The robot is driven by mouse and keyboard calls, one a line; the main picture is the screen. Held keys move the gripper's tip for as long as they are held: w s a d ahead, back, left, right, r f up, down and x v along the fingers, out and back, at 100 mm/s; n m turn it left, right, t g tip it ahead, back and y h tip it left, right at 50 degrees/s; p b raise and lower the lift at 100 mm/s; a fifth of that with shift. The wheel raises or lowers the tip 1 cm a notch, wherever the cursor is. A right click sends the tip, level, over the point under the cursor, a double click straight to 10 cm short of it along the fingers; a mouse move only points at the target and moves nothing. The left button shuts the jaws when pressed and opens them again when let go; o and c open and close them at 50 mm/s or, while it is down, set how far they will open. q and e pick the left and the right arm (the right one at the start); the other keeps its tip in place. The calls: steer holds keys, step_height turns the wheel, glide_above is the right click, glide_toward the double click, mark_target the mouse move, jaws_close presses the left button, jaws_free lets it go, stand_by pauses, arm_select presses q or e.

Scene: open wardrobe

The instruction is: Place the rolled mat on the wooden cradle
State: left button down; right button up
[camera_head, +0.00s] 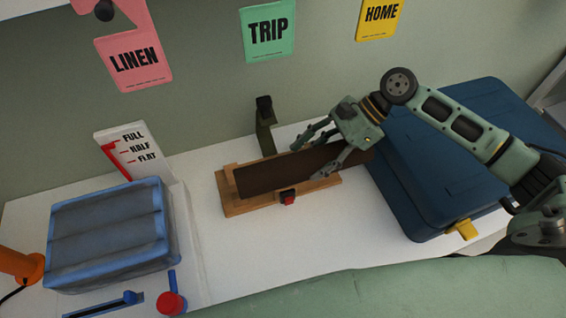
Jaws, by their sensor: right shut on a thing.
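The rolled mat (270,176) is a long dark brown roll in the middle of the white surface. It lies lengthwise over the wooden cradle (236,207), a light wooden base whose front and left edges show. I cannot tell whether the mat rests fully on the cradle or is held just above it. My right gripper (316,156) reaches in from the right and is shut on the mat's right part, one finger on the far side and one on the near side. My left gripper is not in view.
A blue case (430,190) stands close on the right under my right arm. A blue-grey ribbed bag (108,235) is at the left, with a level sign (130,150) behind it. A dark green upright bracket (265,125) stands behind the cradle.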

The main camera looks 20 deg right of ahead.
steer(key=w+a+f, duration=0.1)
steer(key=w+f, duration=0.1)
steer(key=f, duration=0.1)
steer(key=w+a+f, duration=0.2)
steer(key=f, duration=0.1)
steer(key=w+a+f, duration=0.1)
steer(key=w+f, duration=0.2)
steer(key=shift+a, duration=0.4)
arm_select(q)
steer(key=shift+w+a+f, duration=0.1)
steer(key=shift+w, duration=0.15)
arm_select(e)
steer(key=shift+w, duration=0.1)
steer(key=shift+f, duration=0.1)
steer(key=shift+f, duration=0.15)
steer(key=o, duration=1.2)
steer(key=shift+f, duration=0.1)
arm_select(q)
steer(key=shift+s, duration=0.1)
